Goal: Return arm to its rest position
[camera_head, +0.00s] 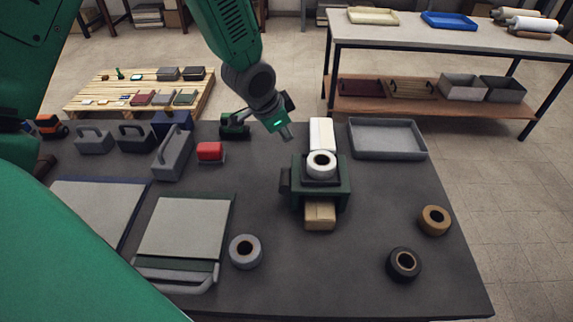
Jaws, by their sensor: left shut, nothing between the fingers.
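My left arm, green with dark grey joints, reaches down from the top of the head view. My left gripper (287,134) is shut and empty, above the dark table (330,270). In the picture it lies just left of a white box (321,134) and up-left of a green dispenser-like block (321,195) with a white roll (321,164) on it. It appears apart from these. My right gripper is not in view.
Tape rolls in grey (246,264), black (403,278) and brown (435,232) lie on the table. A grey tray (387,155) is at back right. A red block (210,152) and grey carriers stand left. A bench (450,40) and pallet (100,77) are behind.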

